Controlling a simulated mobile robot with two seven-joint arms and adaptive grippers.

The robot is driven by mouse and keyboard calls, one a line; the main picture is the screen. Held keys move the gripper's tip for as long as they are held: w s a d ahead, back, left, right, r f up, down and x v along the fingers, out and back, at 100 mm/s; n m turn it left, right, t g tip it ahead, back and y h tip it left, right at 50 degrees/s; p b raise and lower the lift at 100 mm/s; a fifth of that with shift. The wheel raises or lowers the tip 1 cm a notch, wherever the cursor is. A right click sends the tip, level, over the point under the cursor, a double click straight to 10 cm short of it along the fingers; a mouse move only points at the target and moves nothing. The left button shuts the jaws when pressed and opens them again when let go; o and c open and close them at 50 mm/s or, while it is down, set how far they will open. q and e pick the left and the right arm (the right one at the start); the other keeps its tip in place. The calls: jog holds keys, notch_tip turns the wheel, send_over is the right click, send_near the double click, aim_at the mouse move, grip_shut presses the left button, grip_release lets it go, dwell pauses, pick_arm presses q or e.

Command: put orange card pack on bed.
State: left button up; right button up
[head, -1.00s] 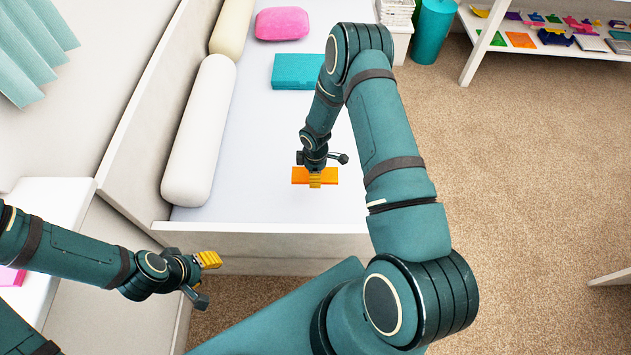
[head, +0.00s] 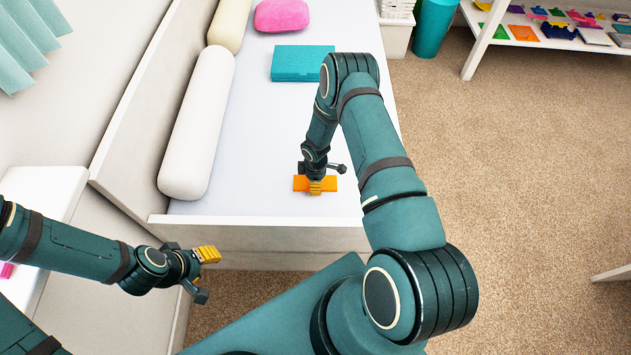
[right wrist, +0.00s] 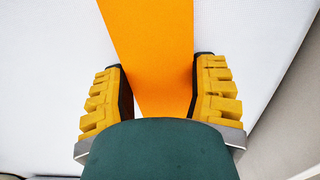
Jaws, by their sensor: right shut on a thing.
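The orange card pack (head: 329,184) is a flat orange block over the near part of the white bed (head: 255,180). My right gripper (head: 316,187) points down and is shut on the pack. In the right wrist view the pack (right wrist: 155,60) runs between the two yellow-padded fingers of the right gripper (right wrist: 160,95), with white sheet around it. I cannot tell whether the pack touches the sheet. My left gripper (head: 210,275) is open and empty in front of the bed's near board.
A teal box (head: 300,63), a pink cushion (head: 281,15) and a white bolster (head: 198,125) lie on the bed. The bed's near board (head: 260,222) stands between the pack and my body. A shelf (head: 545,42) with colourful items is at the back right.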

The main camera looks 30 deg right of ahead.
jog(key=shift+f, duration=0.1)
jog(key=o, duration=1.1)
jog(key=shift+o, duration=0.2)
notch_tip(320, 180, up, 12)
jog(key=p, duration=0.3)
jog(key=s+a+r+m+y, duration=0.1)
jog(key=s+a+r+m, duration=0.2)
jog(key=s+a+m, duration=0.1)
jog(key=s+a+r+m+t+y, duration=0.1)
jog(key=s+a+r+m, duration=0.2)
jog(key=a, duration=0.6)
jog(key=s+a+r+m+y, duration=0.1)
jog(key=s+a+r+m, duration=0.3)
jog(key=s, duration=0.5)
jog(key=a+m, duration=0.2)
jog(key=a, duration=0.1)
jog(key=shift+t+y, duration=0.3)
jog(key=shift+y, duration=0.1)
jog(key=shift+r, duration=0.1)
